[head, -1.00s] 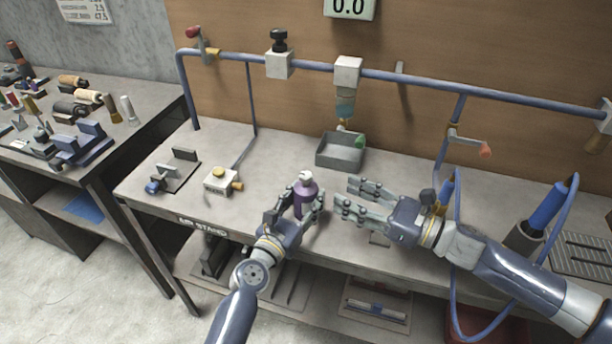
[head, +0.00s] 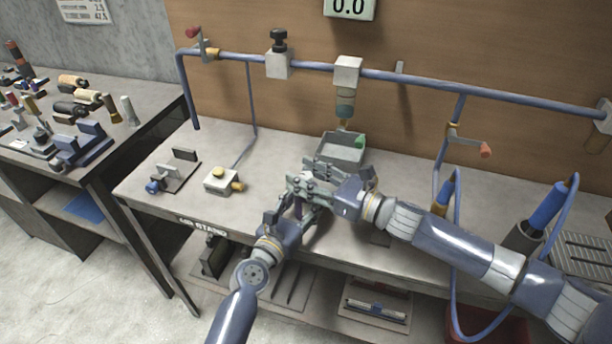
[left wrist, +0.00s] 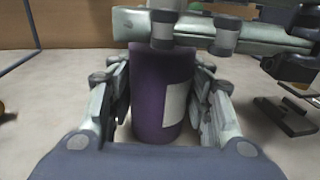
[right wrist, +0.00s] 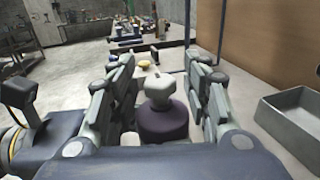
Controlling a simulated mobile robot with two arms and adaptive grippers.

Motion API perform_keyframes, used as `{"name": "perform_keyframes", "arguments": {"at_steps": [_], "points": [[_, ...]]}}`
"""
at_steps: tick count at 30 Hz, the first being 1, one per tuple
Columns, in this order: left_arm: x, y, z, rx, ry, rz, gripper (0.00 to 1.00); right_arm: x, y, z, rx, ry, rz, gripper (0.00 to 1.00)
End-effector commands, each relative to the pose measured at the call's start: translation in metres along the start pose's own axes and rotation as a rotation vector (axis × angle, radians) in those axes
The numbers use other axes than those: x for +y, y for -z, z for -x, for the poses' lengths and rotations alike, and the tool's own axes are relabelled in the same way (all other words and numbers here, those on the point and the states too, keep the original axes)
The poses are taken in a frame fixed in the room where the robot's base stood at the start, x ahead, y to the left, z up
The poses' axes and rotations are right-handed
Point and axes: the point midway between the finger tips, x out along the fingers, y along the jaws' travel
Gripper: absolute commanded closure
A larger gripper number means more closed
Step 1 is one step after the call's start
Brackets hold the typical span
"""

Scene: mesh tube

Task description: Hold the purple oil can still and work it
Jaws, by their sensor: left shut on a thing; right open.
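The purple oil can (left wrist: 150,95) stands upright between the fingers of my left gripper (left wrist: 162,105), which is shut on its body; a pale label shows on its side. In the right wrist view the can's purple shoulder (right wrist: 163,122) and its grey-white cap (right wrist: 160,90) sit between the spread fingers of my right gripper (right wrist: 162,100). That gripper is open around the can's top, with gaps on both sides. In the head view my left gripper (head: 296,212) and right gripper (head: 318,185) meet at the can, and their fingers hide nearly all of it.
A grey tray (head: 340,150) stands behind the grippers, under a filter bowl (head: 345,102) on the blue pipe. A white box with a yellow button (head: 221,181) and a small clamp plate (head: 174,175) lie to the left. A blue-handled tool in a holder (head: 540,215) stands at the right.

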Motion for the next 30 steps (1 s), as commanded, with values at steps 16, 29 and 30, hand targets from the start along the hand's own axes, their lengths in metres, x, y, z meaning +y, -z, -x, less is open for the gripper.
{"name": "perform_keyframes", "arguments": {"at_steps": [16,29,30], "points": [[0.0005,0.0006,0.0002,0.001,-0.001,0.0,0.84,-0.0002,0.0001,0.0003,0.0,0.0,0.0,1.0],[0.0,0.0007,0.0003,0.001,0.0,0.002,0.84,-0.0033,-0.0027,-0.0013,-0.009,-0.13,0.006,1.0],[0.0,0.0007,0.0003,0.001,0.0,0.002,0.84,-0.0035,-0.003,-0.0015,-0.009,-0.156,0.006,1.0]]}}
